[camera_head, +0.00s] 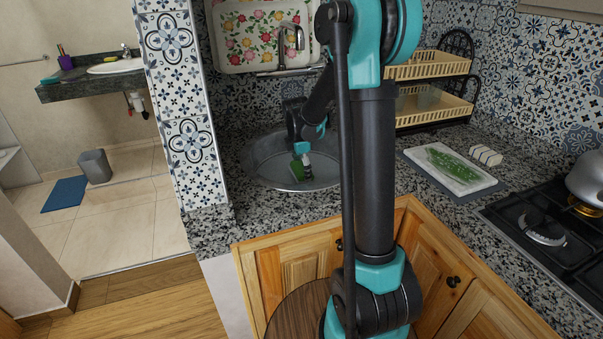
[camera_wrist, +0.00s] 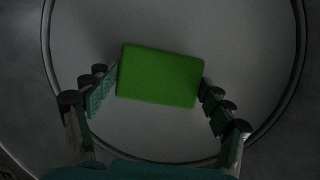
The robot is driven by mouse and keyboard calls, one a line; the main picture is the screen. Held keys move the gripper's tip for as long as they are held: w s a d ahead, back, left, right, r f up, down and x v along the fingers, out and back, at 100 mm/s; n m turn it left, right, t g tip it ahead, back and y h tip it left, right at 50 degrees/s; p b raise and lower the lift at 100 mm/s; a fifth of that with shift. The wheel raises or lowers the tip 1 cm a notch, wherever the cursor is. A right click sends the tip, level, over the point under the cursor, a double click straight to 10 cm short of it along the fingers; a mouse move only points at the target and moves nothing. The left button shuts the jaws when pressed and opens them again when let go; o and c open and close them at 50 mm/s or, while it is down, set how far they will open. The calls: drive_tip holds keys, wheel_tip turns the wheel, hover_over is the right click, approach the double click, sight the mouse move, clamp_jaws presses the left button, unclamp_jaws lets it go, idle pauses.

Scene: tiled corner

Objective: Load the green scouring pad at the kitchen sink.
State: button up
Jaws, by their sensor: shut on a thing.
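The green scouring pad (camera_wrist: 160,75) is a flat rectangle between the two fingers of my gripper (camera_wrist: 159,84) in the wrist view. The fingers touch its two short ends and my gripper is shut on it. In the head view the pad (camera_head: 297,169) shows as a small green patch at my gripper (camera_head: 302,160), inside the round steel sink (camera_head: 262,157). The wrist view shows the sink's rim as a dark ring around the pad. I cannot tell whether the pad touches the sink's floor.
A flowered tray (camera_head: 238,62) and the tap (camera_head: 290,38) are behind the sink. A two-tier rack (camera_head: 440,68) stands to the right. A white board (camera_head: 470,180) with greens lies on the counter, near the stove (camera_head: 545,232). Wooden cupboards (camera_head: 285,268) are below.

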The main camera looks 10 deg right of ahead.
sight(302, 169)
drive_tip(key=w+v, duration=0.1)
drive_tip(key=v, duration=0.6)
drive_tip(key=w+d+v, duration=0.1)
drive_tip(key=v, duration=0.6)
drive_tip(key=shift+w+d+r, duration=0.25)
drive_tip(key=shift+w+r, duration=0.1)
drive_tip(key=shift+r, duration=0.35)
idle(2.1)
drive_tip(key=shift+w+d+v, duration=0.1)
drive_tip(key=shift+w+v, duration=0.1)
drive_tip(key=shift+v, duration=0.8)
drive_tip(key=shift+w+d+v, duration=0.1)
drive_tip(key=shift+w+v, duration=0.05)
drive_tip(key=shift+v, duration=0.8)
